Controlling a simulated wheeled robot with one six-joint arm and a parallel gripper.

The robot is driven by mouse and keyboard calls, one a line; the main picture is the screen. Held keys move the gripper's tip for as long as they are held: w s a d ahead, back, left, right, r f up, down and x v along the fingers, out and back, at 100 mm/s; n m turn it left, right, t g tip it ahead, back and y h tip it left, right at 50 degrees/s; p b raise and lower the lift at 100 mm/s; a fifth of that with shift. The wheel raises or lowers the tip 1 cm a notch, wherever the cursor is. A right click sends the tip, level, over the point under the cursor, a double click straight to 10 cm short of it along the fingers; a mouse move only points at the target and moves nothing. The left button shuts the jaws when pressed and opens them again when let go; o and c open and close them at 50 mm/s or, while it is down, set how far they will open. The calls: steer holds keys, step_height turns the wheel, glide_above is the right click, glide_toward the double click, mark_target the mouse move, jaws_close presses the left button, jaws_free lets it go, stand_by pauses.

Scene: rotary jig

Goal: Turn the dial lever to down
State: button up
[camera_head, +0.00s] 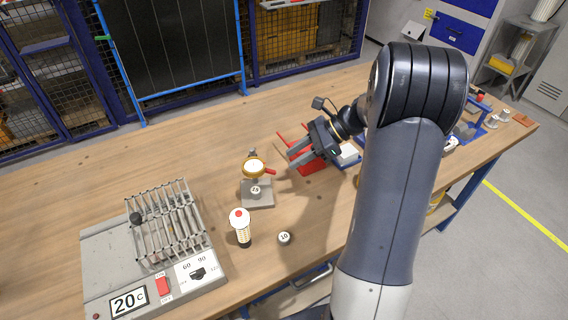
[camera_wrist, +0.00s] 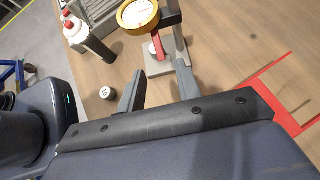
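The dial (camera_head: 254,168) is a round white face in a yellow ring, mounted on a grey stand (camera_head: 258,200). Its red lever (camera_head: 270,171) points to the right in the head view. In the wrist view the dial (camera_wrist: 139,16) is at the top, and the red lever (camera_wrist: 157,46) points down the picture, toward my gripper. My gripper (camera_head: 291,160) is right of the dial and lever, apart from both. In the wrist view my gripper's (camera_wrist: 158,80) two fingers are spread with nothing between them.
A grey device (camera_head: 100,255) with a wire rack is at left. A red frame (camera_head: 313,166) and a white block (camera_head: 347,153) lie by my gripper. Table behind the dial is clear.

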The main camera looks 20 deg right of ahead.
mark_target(273, 170)
steer(key=v, duration=0.5)
steer(key=x, duration=1.1)
steer(key=shift+r+p, duration=0.1)
steer(key=shift+p, duration=0.25)
steer(key=shift+r+h, duration=0.2)
steer(key=shift+h, duration=0.1)
steer(key=shift+d+f, duration=0.1)
steer(key=shift+f, duration=0.05)
